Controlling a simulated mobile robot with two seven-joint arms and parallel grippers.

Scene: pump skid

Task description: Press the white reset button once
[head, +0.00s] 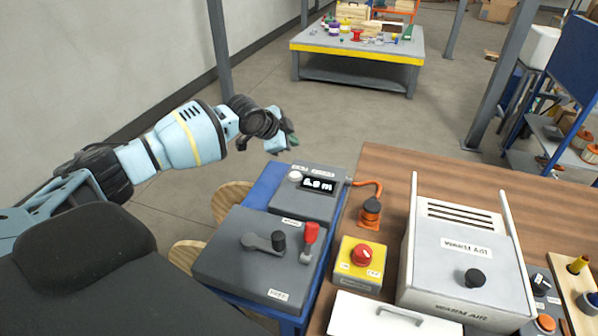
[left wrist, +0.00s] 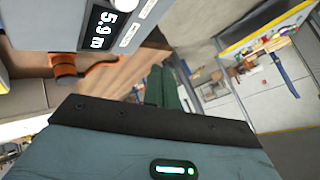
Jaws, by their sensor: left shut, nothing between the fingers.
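The white reset button (head: 295,175) is a small round cap on the top of a grey box (head: 322,207), beside a dark display (head: 319,185). In the left wrist view, the button (left wrist: 124,4) is cut by the top edge, next to the display (left wrist: 100,28) reading 5.9 m. My left gripper (head: 291,141) is shut and empty, behind the button in the head view and apart from it. Its green fingertips (left wrist: 166,88) show closed together in the left wrist view. My right gripper is not in view.
Space above the button looks clear.

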